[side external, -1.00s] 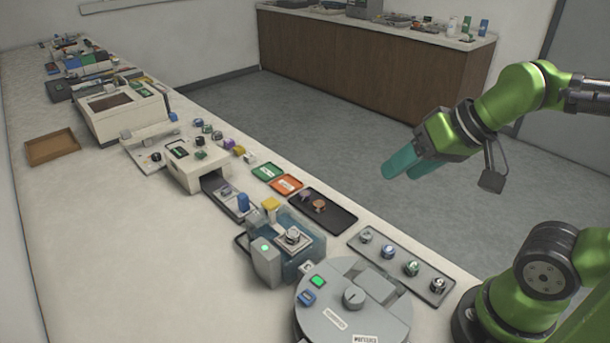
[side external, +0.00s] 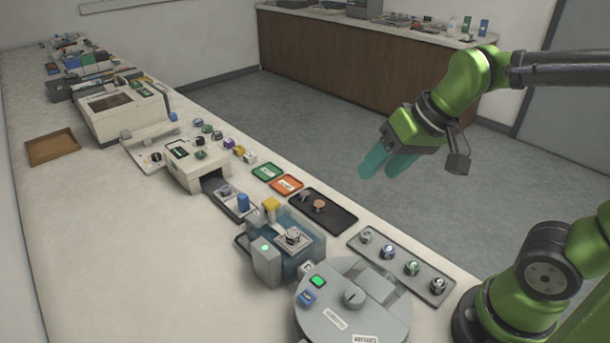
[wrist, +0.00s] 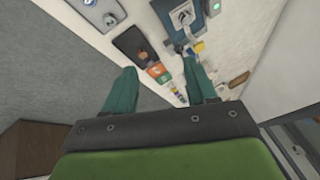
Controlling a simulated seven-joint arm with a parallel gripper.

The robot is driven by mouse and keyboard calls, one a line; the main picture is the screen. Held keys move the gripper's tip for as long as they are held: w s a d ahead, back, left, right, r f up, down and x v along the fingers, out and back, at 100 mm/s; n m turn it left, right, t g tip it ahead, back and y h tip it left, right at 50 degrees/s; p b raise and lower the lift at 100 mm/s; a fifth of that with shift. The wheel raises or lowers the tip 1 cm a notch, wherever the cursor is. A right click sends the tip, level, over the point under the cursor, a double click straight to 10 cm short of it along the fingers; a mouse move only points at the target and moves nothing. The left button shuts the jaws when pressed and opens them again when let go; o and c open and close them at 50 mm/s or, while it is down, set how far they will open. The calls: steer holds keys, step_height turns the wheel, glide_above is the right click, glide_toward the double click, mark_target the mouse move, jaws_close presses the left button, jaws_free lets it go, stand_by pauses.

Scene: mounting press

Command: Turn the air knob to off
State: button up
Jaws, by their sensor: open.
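I cannot tell for certain which control is the air knob. A grey knob (side external: 353,298) stands on top of the round grey machine (side external: 325,322) at the bench's near end. Another round, silvery knob-like part (side external: 292,237) sits on the blue translucent box unit (side external: 303,262) beside it. My gripper (side external: 380,172) is open and empty, with teal fingers, high beyond the bench edge over the floor and apart from both. In the wrist view its fingers (wrist: 160,78) stand apart with nothing between them; the bench shows beyond them.
A grey tray with several small jars (side external: 420,274) lies along the bench edge near the round machine. A dark tray (side external: 338,220), an orange tray (side external: 286,185) and a green tray (side external: 267,172) follow. The bench's left side is mostly clear.

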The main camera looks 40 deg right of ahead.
steer(key=shift+w+a+f+m+g+h, duration=0.5)
steer(key=shift+w+a+f+g, duration=0.75)
steer(key=shift+w, duration=4.9)
steer(key=shift+w+a+f+m+g+h, duration=0.6)
steer(key=shift+w+a+g, duration=1.05)
steer(key=shift+w, duration=4.5)
steer(key=f, duration=1.6)
steer(key=shift+a, duration=0.2)
steer(key=shift+c, duration=0.2)
steer(key=c, duration=1)
